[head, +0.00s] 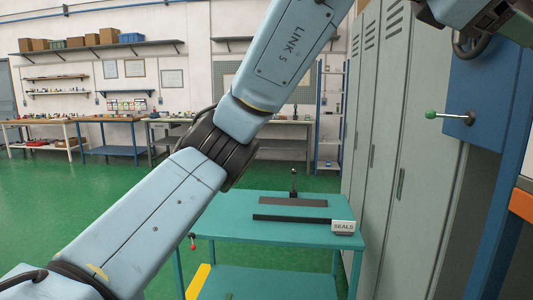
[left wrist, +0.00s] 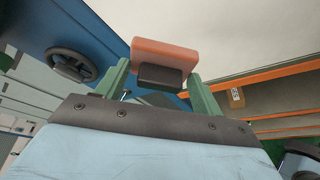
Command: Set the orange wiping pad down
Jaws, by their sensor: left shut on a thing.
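The orange wiping pad (left wrist: 165,55) shows in the left wrist view, with a dark block on its near side. My left gripper (left wrist: 162,74) is shut on it, with one green finger at each side. The pad is held up in front of a pale surface, and I see no contact with it. In the head view my left arm crosses from lower left to the top edge, and the pad cannot be made out there. My right gripper is in neither view.
A teal table (head: 230,228) bears dark strips and a SEALS sign (head: 343,226). Grey lockers (head: 420,150) stand to its right, then a blue cabinet (head: 485,90) with a green-knobbed lever (head: 431,114). A black handwheel (left wrist: 72,64) is at left in the wrist view. Green floor lies open at left.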

